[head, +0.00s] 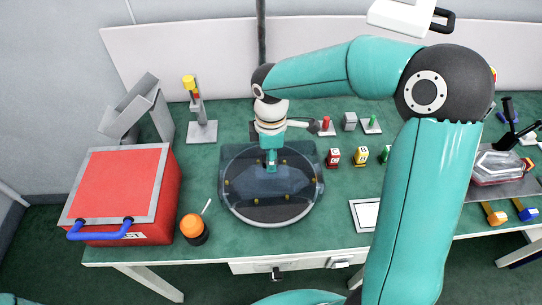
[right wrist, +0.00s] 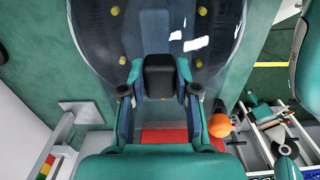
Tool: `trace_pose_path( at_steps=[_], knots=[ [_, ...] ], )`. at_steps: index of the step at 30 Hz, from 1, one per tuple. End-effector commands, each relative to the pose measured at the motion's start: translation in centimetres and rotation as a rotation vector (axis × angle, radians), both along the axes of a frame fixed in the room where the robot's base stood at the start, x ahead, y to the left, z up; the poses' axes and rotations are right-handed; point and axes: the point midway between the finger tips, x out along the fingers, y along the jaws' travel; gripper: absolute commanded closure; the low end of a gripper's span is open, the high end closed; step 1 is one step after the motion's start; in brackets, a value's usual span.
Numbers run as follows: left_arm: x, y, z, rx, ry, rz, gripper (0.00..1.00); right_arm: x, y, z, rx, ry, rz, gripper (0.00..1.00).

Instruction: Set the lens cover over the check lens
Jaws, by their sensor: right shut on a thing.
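My right gripper (head: 270,166) is shut on the dark knob (right wrist: 159,76) of a see-through, smoky blue lens cover (head: 303,163). The wide cover also shows in the right wrist view (right wrist: 225,40). In the head view it lies over a round dark stand with a grey rim (head: 268,222). Several yellow studs show on or through the cover; I cannot tell which. Whether the cover touches what is beneath it is unclear. A clear-and-red lamp lens (head: 497,167) sits on a grey plate at the right; I cannot tell if it is the check lens. My left gripper is not in view.
An orange-topped dark pot (head: 193,228) is close left of the stand. A grey post stand (head: 200,130) is behind it. Small red, yellow and green blocks (head: 361,156) and a white card (head: 365,214) lie to the right.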

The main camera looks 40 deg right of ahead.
Motion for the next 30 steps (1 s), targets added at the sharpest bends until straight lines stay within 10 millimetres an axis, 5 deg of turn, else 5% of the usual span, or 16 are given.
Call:
trace_pose_path(
  at_steps=[8, 9, 14, 24, 30],
  knots=[
    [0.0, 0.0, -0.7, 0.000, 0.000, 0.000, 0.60, 0.0, 0.0, -0.9, 0.000, 0.000, -0.001, 1.00],
    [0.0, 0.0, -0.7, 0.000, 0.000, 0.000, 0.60, 0.0, 0.0, -0.9, 0.000, 0.000, -0.001, 0.66],
    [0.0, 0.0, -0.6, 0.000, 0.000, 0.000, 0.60, -0.1, -0.1, -0.8, 0.000, 0.000, -0.002, 0.40],
    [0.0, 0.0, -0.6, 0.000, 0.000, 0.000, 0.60, 0.0, -0.1, -0.7, 0.000, 0.000, -0.002, 0.40],
    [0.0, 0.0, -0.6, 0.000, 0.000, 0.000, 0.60, 0.1, -0.1, 1.2, -0.001, -0.004, -0.002, 0.40]
  ],
)
